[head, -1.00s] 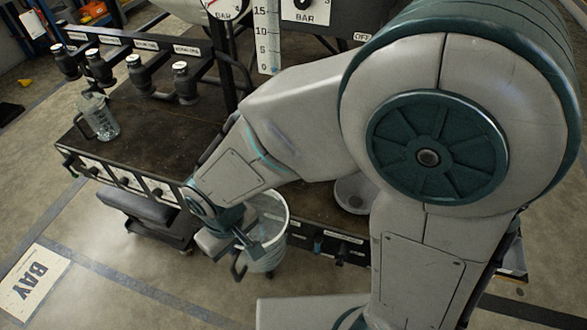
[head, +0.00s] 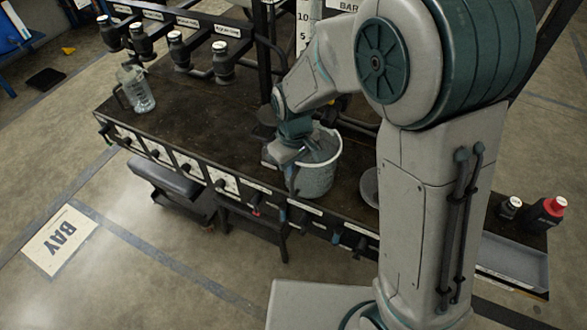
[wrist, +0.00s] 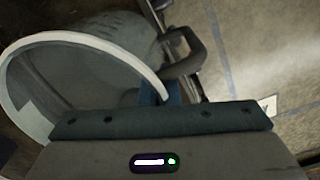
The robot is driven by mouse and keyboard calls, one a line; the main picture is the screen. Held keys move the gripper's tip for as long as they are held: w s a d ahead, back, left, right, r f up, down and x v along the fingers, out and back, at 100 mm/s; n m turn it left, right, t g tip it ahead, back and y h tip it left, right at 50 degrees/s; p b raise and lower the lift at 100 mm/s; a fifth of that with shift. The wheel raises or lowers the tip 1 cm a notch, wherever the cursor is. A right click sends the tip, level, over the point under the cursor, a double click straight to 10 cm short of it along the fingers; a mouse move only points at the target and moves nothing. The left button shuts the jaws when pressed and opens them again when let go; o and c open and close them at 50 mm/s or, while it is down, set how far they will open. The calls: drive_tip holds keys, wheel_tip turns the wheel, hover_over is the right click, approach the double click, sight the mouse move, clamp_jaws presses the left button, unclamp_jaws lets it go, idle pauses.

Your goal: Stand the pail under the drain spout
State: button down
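The pail (head: 318,180) is grey and translucent with a white rim, upright at the bench's front edge in the head view. Its base overlaps the edge, and I cannot tell whether it rests on the bench or hangs above. My gripper (head: 291,158) is at its near left rim, seemingly shut on the pail wall; the fingertips are mostly hidden. In the wrist view the open pail (wrist: 90,40) fills the left, its rim running to my gripper (wrist: 168,94). A dark handle (wrist: 186,58) sits beside it. I cannot tell which fitting is the drain spout.
The dark bench (head: 205,115) carries a clear jug (head: 137,88) at left and several black capped fittings (head: 178,50) at back. Small valves (head: 335,237) line its front. A round dish (head: 369,187) is partly behind my arm. Red and black bottles (head: 541,215) stand right.

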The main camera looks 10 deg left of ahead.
drive_tip(key=shift+f, duration=0.7)
drive_tip(key=shift+f, duration=0.2)
drive_tip(key=c, duration=1.7)
unclamp_jaws()
drive_tip(key=shift+r, duration=0.15)
wheel_tip(320, 180, up, 12)
drive_tip(key=shift+r+p, duration=0.1)
drive_tip(key=shift+p, duration=0.65)
